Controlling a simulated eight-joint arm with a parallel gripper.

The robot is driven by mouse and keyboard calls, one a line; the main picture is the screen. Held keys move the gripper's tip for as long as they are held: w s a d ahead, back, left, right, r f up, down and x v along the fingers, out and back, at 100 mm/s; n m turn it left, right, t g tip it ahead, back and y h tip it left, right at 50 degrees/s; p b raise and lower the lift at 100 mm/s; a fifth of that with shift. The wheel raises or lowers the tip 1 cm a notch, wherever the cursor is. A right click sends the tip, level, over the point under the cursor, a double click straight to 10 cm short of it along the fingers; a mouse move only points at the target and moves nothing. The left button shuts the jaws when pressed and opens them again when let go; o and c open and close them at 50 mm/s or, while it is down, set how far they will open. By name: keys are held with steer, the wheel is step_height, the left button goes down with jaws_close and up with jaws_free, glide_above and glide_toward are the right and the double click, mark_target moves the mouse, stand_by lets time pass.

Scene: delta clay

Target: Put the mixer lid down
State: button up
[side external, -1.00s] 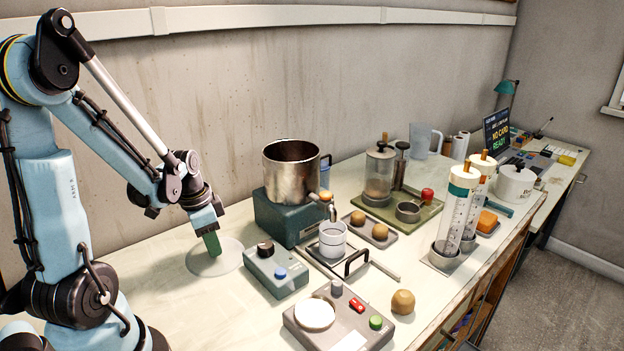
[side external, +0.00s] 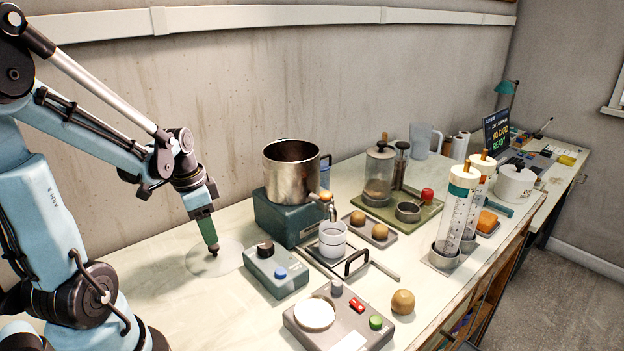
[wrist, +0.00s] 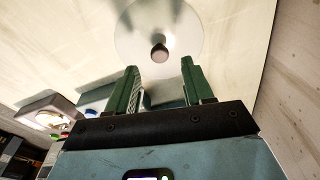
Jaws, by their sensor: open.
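The mixer lid (side external: 232,257) is a pale, see-through disc with a small dark knob. It lies flat on the bench at the left, against no other object. In the wrist view the lid (wrist: 133,32) is at the top centre, its knob just beyond my fingertips. My gripper (side external: 209,240) points down just above the knob. In the wrist view its two green fingers stand apart with nothing between them, so my gripper (wrist: 160,66) is open and empty. The metal mixer pot (side external: 291,178) stands with its top uncovered on a teal base, to the right.
A teal control box (side external: 276,272) with knobs sits close to the lid's right. A grey scale-like unit (side external: 338,322) with a white round plate is at the front. The bench to the left and behind the lid is clear; the wall runs along the back.

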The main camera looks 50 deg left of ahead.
step_height(320, 180, up, 8)
steer(key=f, duration=0.1)
steer(key=w+d+n+t, duration=0.1)
steer(key=w+d+t, duration=0.1)
steer(key=d, duration=0.7)
steer(key=w+d+n+t, duration=0.1)
steer(key=w+d+t, duration=0.2)
steer(key=d, duration=0.6)
steer(key=shift+d+r+t, duration=0.15)
steer(key=shift+r+t, duration=0.25)
steer(key=shift+r, duration=0.05)
